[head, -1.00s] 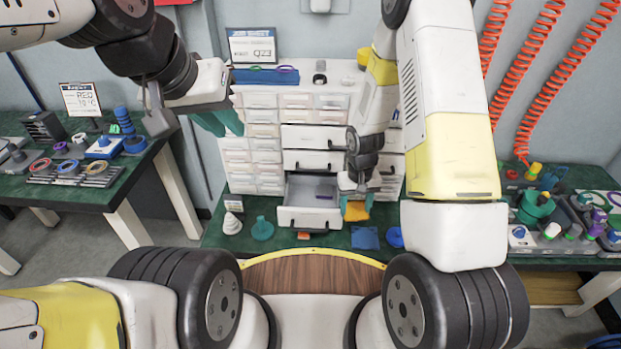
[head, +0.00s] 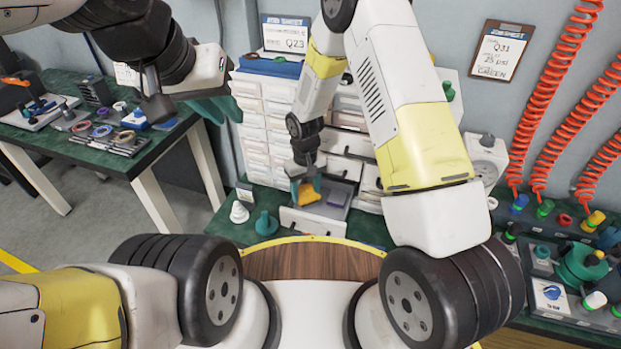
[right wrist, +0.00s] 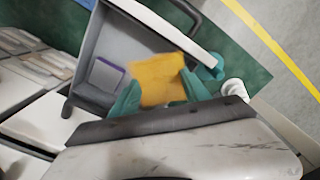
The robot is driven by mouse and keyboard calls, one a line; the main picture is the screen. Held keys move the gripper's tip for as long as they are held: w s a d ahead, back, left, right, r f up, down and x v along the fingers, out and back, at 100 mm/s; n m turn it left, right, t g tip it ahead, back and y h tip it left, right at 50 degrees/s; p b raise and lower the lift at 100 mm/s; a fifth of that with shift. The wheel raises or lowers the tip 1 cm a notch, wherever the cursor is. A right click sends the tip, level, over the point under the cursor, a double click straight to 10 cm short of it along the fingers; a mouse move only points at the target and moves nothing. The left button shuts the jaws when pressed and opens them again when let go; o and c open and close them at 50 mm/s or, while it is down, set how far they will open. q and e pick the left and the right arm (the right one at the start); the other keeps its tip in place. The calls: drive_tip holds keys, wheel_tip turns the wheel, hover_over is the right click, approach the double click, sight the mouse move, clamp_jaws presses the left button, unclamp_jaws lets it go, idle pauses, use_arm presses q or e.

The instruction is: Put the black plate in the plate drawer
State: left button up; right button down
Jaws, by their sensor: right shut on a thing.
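No black plate can be made out; the piece in my right gripper (head: 306,184) looks yellow-orange. My right gripper is shut on this flat orange piece (right wrist: 160,80), also seen in the head view (head: 308,195). In the right wrist view the teal fingertips (right wrist: 160,96) hold it at both sides. It is over the open grey drawer (right wrist: 120,40), near its front wall. The same drawer shows in the head view by its white front (head: 312,222). A purple-edged grey item (right wrist: 105,75) lies inside the drawer. My left gripper (head: 215,108) hangs empty at left; its finger opening is unclear.
The white drawer cabinet (head: 262,135) stands behind. A white cone (head: 239,212) and a teal part (head: 266,223) stand left of the open drawer. Side benches hold parts at left (head: 110,165) and right (head: 585,265). Orange coiled hoses (head: 545,90) hang at right.

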sight(306, 211)
drive_tip(key=shift+f, duration=3.05)
drive_tip(key=c, duration=0.8)
unclamp_jaws()
drive_tip(key=shift+f, duration=0.15)
